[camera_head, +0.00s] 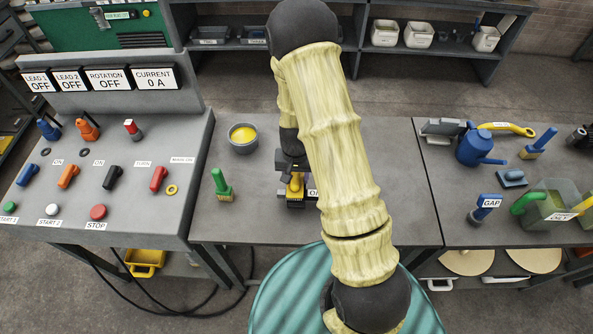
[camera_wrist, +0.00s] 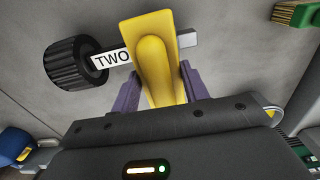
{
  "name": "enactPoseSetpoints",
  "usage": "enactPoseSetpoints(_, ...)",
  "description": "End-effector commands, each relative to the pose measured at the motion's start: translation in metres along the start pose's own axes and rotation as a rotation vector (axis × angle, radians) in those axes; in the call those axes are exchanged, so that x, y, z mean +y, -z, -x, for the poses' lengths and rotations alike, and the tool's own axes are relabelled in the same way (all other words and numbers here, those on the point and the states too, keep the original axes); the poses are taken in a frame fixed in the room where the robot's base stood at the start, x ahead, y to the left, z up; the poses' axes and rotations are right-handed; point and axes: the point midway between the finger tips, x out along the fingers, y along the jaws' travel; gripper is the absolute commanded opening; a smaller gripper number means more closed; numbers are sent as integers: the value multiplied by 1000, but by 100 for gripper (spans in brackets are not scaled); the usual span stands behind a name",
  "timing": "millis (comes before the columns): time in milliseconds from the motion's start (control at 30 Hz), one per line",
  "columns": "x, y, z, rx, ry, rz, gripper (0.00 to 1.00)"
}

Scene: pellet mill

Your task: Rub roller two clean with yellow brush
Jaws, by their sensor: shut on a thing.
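My gripper (camera_wrist: 158,88) is shut on the yellow brush (camera_wrist: 153,50), whose yellow handle stands between the purple fingers in the wrist view. In the head view the brush (camera_head: 295,186) shows just left of my arm, over the grey table. Roller two (camera_wrist: 72,65), with a black ridged drum, a "TWO" label and a pale shaft end, lies on the table right at the brush. The handle hides the roller's middle. The bristles are hidden, so I cannot tell whether they touch the drum. In the head view my arm covers much of this spot.
A green brush (camera_head: 222,184) stands to the left. A grey bowl (camera_head: 231,147) with yellow contents is behind it. The control console (camera_head: 130,190) is at left. The right table holds a blue can (camera_head: 480,147), several tools and a greenish clear bin (camera_head: 550,208).

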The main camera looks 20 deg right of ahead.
Motion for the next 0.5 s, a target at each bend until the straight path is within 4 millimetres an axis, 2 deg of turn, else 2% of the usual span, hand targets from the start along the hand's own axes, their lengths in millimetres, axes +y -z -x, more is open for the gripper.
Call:
enactPoseSetpoints(200,-1,-15,0,1,1,0,0)
enactPoseSetpoints(500,0,-17,0,1,1,0,0)
